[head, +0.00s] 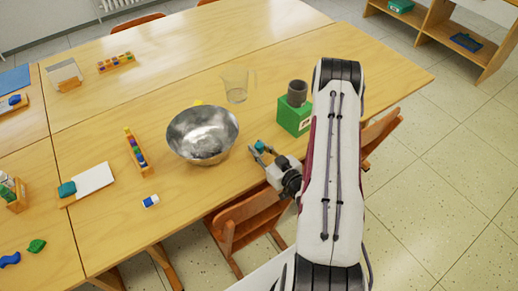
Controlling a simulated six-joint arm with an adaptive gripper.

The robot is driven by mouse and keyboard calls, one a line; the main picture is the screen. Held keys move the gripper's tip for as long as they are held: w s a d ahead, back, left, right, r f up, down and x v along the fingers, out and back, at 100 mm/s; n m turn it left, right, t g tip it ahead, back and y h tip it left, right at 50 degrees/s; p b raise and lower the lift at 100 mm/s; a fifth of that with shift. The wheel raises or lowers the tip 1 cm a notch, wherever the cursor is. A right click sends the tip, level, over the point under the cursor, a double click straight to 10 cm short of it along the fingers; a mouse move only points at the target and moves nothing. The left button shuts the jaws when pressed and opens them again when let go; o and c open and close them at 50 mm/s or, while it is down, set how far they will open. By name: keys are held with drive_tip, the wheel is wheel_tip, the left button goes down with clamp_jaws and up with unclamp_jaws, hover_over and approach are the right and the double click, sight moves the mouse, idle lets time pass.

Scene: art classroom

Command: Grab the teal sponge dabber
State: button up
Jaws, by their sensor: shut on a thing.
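My gripper (261,150) is at the front edge of the wooden table, to the right of the metal bowl. It is shut on the teal sponge dabber (260,145), a small teal piece showing between the fingertips. The fingers partly hide the dabber. I cannot tell whether it touches the tabletop. Another teal block (67,188) lies at the left end of a white pad on the table.
The shiny metal bowl (203,133) stands just left of my gripper. A green box (294,117) with a dark grey cylinder (297,93) on it stands right. A clear jug (236,84) is behind. Wooden chairs (247,216) stand at the front edge. The table's back middle is clear.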

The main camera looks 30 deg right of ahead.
sight(259, 145)
drive_tip(key=shift+r, duration=4.9)
